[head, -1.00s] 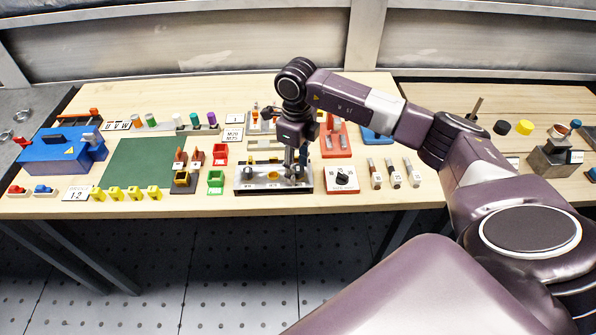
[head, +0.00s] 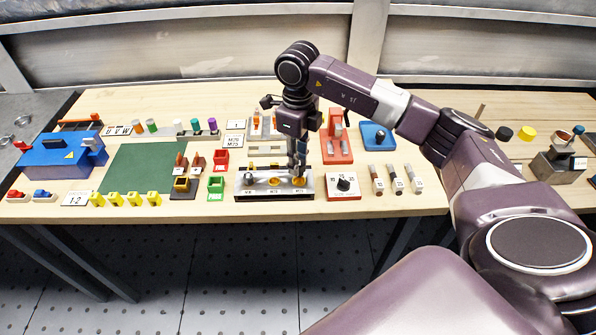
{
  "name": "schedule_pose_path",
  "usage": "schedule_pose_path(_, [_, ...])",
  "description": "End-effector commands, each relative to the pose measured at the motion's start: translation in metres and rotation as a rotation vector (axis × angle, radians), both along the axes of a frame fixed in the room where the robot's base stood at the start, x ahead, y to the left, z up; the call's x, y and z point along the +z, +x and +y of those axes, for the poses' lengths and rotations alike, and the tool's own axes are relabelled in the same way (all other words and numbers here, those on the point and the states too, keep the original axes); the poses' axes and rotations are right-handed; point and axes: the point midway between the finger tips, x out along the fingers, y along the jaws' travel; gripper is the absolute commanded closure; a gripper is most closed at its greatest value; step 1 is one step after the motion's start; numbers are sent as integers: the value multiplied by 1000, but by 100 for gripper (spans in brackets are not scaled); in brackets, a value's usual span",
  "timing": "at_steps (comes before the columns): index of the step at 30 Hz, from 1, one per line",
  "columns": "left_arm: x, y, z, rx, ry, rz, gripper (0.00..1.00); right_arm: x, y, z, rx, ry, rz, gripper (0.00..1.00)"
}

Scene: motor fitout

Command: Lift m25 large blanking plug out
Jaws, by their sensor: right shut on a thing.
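A metal block (head: 243,190) with a row of labelled positions stands near the front edge of the bench. It has a dark piece at its left, an orange-yellow ring or plug (head: 275,182) in the middle and another orange-yellow one at its right (head: 299,183). My right gripper (head: 298,176) points straight down over the right-hand position. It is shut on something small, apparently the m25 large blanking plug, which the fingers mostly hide. I cannot tell whether it is clear of the block. My left gripper is out of view.
A red stand (head: 335,150) is behind, right of the gripper. The green mat (head: 150,168) is bare in its middle.

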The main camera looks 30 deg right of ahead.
Motion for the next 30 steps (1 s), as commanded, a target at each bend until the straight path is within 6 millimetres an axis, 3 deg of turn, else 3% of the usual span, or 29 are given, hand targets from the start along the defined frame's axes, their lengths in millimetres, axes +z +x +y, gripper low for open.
schedule_pose_path(7, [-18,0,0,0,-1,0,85,76,2,0,1,1,-10,93])
schedule_pose_path(12, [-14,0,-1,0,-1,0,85,122,1,-1,-1,-3,-5,93])
schedule_pose_path(21, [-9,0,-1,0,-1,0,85,154,0,-1,-1,-1,-2,93])
schedule_pose_path(30, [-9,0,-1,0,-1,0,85,157,0,0,0,1,0,93])
